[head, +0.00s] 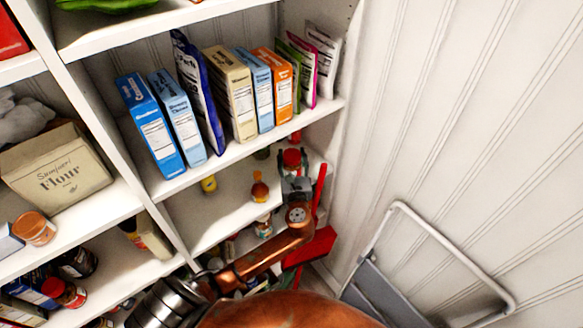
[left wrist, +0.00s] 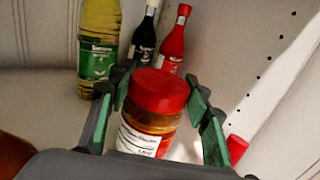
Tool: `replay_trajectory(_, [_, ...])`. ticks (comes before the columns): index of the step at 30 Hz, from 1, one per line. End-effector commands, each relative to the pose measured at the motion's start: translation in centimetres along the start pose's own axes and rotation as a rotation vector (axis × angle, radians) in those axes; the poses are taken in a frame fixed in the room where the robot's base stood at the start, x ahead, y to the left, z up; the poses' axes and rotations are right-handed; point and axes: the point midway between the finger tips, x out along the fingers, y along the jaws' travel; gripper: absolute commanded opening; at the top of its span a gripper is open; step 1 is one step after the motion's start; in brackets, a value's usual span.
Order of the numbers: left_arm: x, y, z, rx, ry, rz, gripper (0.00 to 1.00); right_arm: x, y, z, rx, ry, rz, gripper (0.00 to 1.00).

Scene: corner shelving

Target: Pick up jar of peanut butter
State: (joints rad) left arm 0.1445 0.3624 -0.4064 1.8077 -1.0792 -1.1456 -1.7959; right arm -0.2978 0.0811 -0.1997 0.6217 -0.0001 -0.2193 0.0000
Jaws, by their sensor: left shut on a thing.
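The jar of peanut butter (left wrist: 150,135) has a red lid, a white label and brown-orange contents. It stands upright between the green-padded fingers of my left gripper (left wrist: 157,88) in the left wrist view. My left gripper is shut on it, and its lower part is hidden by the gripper. In the head view the jar's red lid (head: 291,157) shows just beyond my left gripper (head: 293,172), on the shelf below the boxes. My right gripper is not in view.
Behind the jar stand a yellow-green bottle (left wrist: 97,45), a dark bottle (left wrist: 143,38) and a red bottle (left wrist: 173,42). A shelf of upright boxes (head: 232,95) is above. A small orange-capped bottle (head: 259,188) stands left of my gripper. A folding step stool (head: 400,270) leans at right.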

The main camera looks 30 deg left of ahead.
Motion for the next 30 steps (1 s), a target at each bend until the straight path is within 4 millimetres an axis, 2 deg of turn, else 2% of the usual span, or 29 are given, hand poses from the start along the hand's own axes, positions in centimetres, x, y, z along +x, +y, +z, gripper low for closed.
replay_trajectory(11, [0.0,0.0,0.5,-0.002,-0.003,0.0,0.0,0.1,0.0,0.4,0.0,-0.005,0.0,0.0])
replay_trajectory(14, [0.0,0.0,1.2,-0.003,-0.005,0.0,0.0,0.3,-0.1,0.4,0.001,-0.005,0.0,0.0])
replay_trajectory(18, [0.0,-0.1,3.4,-0.007,-0.008,-0.002,0.0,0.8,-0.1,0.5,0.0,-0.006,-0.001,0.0])
replay_trajectory(20, [-0.9,-0.1,4.4,-0.008,-0.006,-0.003,0.0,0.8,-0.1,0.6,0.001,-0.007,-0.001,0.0])
replay_trajectory(27, [-5.5,0.1,9.8,-0.01,-0.006,-0.004,0.0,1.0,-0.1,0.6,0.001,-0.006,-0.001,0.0])
replay_trajectory(30, [-8.0,0.2,10.4,-0.008,-0.003,-0.005,0.0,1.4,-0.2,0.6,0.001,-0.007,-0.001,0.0])
